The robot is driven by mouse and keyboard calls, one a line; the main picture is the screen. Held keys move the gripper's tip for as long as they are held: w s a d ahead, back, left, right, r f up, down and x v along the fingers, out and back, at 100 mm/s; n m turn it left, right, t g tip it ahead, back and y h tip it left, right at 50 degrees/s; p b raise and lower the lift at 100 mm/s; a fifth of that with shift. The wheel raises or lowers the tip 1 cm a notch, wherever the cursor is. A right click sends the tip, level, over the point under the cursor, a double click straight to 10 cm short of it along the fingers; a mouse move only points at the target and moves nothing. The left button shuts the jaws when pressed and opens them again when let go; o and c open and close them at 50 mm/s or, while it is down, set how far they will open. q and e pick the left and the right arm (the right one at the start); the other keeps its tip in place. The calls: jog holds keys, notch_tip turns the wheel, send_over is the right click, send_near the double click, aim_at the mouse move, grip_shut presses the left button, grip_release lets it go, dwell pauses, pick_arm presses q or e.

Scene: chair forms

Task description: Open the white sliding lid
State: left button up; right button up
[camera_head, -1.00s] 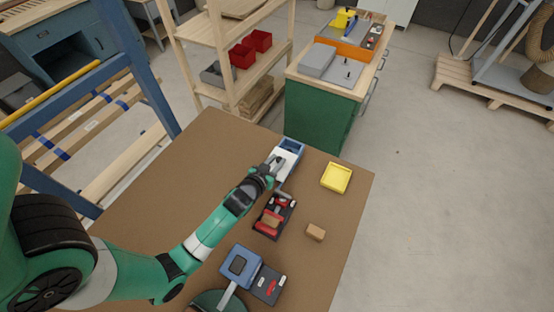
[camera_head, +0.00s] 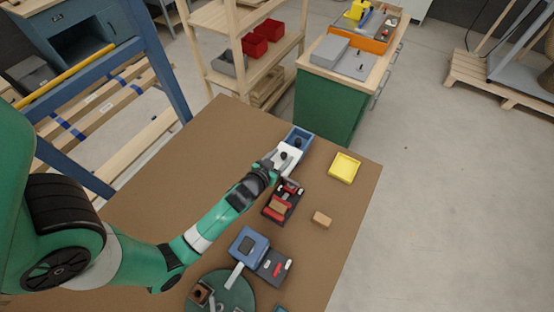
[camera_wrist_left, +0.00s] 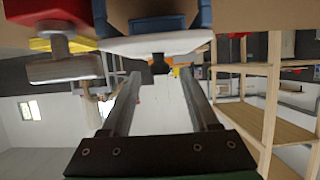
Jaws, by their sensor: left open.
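A blue box (camera_head: 301,135) stands near the far edge of the brown table. Its white sliding lid (camera_head: 293,151) covers the near part; the far part is open and shows the blue inside. A small dark knob (camera_head: 284,156) stands on the lid. My left gripper (camera_head: 279,161) is at the lid's near side, close to the knob. In the left wrist view the white lid (camera_wrist_left: 160,43) and the blue box (camera_wrist_left: 152,23) are ahead of the open, empty left fingers (camera_wrist_left: 159,76). My right gripper does not show.
A black and red holder (camera_head: 283,204) stands just nearer than the box. A yellow tray (camera_head: 344,167) and a small wooden block (camera_head: 321,219) lie to the right. A blue and dark device (camera_head: 260,255) and a round green turntable (camera_head: 236,291) are nearer.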

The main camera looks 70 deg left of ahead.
pick_arm(q)
jog(key=p+v, duration=0.1)
jog(key=v, duration=1)
jog(key=shift+s, duration=0.15)
jog(key=shift+d, duration=0.1)
